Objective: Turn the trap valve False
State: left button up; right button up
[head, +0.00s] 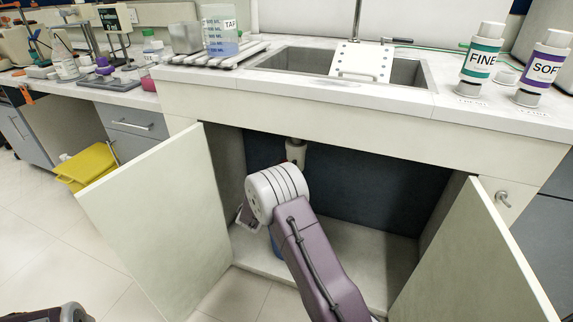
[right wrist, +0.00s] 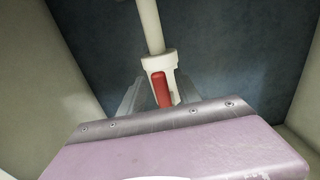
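The trap valve (right wrist: 171,64) is a white fitting on a white vertical pipe (right wrist: 149,25) in the right wrist view. Its red handle (right wrist: 161,88) points roughly along the pipe, slightly tilted. The grey fingers of my right gripper (right wrist: 157,98) show apart on either side of the valve; I cannot tell whether they touch it. My own wrist housing hides the lower part. In the head view the white fitting (head: 295,151) shows under the sink, just behind my right wrist, which hides most of it. My left gripper is out of view; only a bit of my arm shows at bottom left.
The cabinet's left door (head: 165,222) and right door (head: 480,265) stand open, flanking my right arm. A blue object (head: 275,245) is mostly hidden behind the arm. The sink (head: 290,59) is above. A yellow bin (head: 86,167) stands on the floor at left.

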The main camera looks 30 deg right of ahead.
jog(key=b+x, duration=0.1)
jog(key=x, duration=0.2)
jog(key=shift+w+d, duration=0.15)
grip_shut()
dwell(1.3)
